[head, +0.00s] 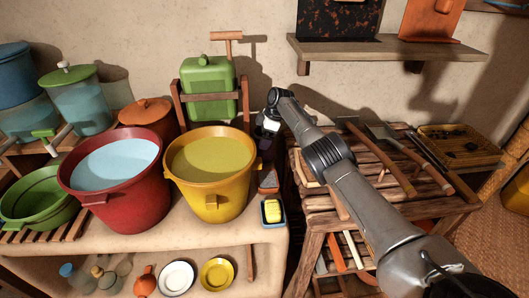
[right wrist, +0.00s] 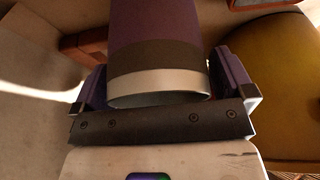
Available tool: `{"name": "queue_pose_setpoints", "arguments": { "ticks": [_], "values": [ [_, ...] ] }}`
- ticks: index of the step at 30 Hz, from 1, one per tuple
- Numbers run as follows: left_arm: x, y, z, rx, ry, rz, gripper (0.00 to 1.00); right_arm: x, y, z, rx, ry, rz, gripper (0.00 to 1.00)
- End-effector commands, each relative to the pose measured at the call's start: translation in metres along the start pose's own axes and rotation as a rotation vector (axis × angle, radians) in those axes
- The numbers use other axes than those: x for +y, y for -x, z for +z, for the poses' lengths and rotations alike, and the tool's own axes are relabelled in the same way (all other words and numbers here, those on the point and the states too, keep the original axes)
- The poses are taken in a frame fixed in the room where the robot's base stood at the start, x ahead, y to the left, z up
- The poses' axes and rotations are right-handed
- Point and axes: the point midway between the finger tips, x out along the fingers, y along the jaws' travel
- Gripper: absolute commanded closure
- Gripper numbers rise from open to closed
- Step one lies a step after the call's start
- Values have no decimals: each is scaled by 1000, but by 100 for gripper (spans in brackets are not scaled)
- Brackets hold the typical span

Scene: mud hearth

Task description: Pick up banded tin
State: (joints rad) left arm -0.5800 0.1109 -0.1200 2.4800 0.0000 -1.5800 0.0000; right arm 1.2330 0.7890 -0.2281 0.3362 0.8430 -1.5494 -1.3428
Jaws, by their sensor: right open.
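The banded tin (right wrist: 155,40) is purple with a dark band and a pale band near its end. In the right wrist view it stands between the two fingers of my right gripper (right wrist: 165,78). The jaws are open, with one finger on each side of the tin. In the head view the tin (head: 264,142) is a small dark shape, partly hidden by my right gripper (head: 270,124). It is on the ledge between the yellow bucket and the slatted wooden table. My left gripper is not in view.
The yellow bucket (head: 212,172) stands close to the tin, beside a red bucket (head: 116,178). A green canister (head: 207,85) is behind. A blue dish (head: 283,223) with a yellow block is in front. A slatted table (head: 320,205) with tools is to the right.

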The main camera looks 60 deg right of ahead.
Motion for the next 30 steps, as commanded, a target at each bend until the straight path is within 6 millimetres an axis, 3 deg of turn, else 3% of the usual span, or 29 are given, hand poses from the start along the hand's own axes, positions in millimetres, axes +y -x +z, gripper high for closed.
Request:
{"name": "queue_pose_setpoints", "arguments": {
  "ticks": [6, 22, 30],
  "values": [
    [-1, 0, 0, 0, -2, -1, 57, 0, 0, 0, 0, 0, 1, 0],
    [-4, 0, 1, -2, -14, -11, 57, 0, 0, 0, 0, 0, 1, 50],
    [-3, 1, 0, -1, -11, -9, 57, 0, 0, 0, 0, 1, 1, 50]
  ]
}}
